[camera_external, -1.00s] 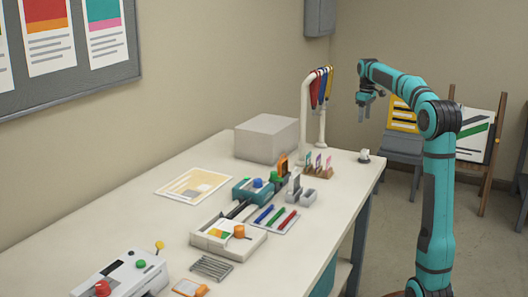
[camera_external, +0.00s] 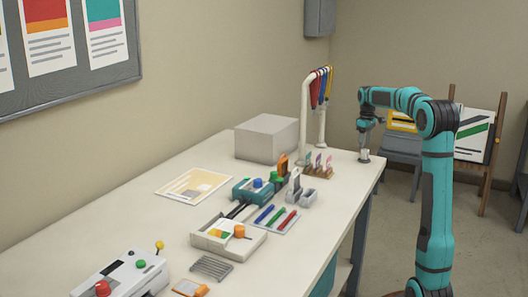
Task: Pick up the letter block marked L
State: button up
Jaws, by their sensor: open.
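A small white block (camera_external: 364,155) on a dark base stands near the far right corner of the table (camera_external: 150,205). It is too small for me to read any letter on it, so I cannot tell whether it is the block marked L. My gripper (camera_external: 365,145) points down right above this block, with its fingers open. I cannot tell whether the fingertips are around its top or just over it. No other block with a readable L shows.
A wooden rack with small coloured cards (camera_external: 318,168) stands left of my gripper. A white curved stand with coloured straps (camera_external: 305,115) and a grey box (camera_external: 266,139) are behind it. Machines and a pen tray (camera_external: 276,219) fill the nearer table.

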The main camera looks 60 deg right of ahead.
aim_at(365, 150)
jog(key=shift+s+a+f, duration=0.1)
jog(key=shift+s+f, duration=0.05)
jog(key=shift+f, duration=1.25)
jog(key=shift+s+a+f, duration=0.1)
jog(key=shift+s+f, duration=0.05)
jog(key=shift+f, duration=1.2)
jog(key=shift+d, duration=0.1)
grip_shut()
